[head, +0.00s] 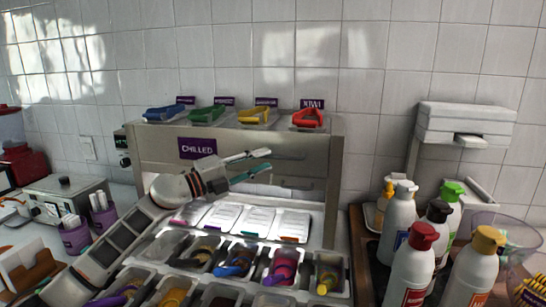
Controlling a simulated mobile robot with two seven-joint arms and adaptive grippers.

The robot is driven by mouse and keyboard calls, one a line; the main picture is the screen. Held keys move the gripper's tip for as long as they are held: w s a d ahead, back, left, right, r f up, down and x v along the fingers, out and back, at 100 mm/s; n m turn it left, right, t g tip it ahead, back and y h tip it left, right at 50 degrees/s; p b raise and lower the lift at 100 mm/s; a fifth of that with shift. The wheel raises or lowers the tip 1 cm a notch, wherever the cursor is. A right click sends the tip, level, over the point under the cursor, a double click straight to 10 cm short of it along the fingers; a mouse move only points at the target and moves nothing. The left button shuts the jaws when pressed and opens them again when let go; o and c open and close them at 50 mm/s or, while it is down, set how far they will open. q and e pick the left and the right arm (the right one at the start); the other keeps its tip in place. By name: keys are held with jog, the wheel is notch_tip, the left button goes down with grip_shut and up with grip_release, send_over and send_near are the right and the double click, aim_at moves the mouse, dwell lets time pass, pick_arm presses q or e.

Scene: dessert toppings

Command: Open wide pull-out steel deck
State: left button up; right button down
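A wide steel unit with a purple CHILLED sign (198,148) stands against the tiled wall. Its broad steel front (310,158) is partly covered by my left gripper. A bar that looks like a handle (300,183) runs across the front, right of the gripper. I cannot tell which part is the pull-out deck. My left gripper (270,160) is in front of the steel face, fingers pointing right. The fingers are apart with nothing between them. I cannot tell whether they touch the front. My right gripper is not in view.
Lidded and open topping bins (240,258) with coloured scoops fill the counter below. Blue, green, yellow and red-handled items (308,119) stand on the unit's top. Several bottles (412,262) and a clear bowl (507,232) crowd the right. Purple cups (104,220) stand at left.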

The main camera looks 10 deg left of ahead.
aim_at(272, 157)
pick_arm(q)
jog(key=shift+x, duration=2.1)
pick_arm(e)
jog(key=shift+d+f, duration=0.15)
pick_arm(q)
jog(key=shift+f, duration=0.1)
grip_shut()
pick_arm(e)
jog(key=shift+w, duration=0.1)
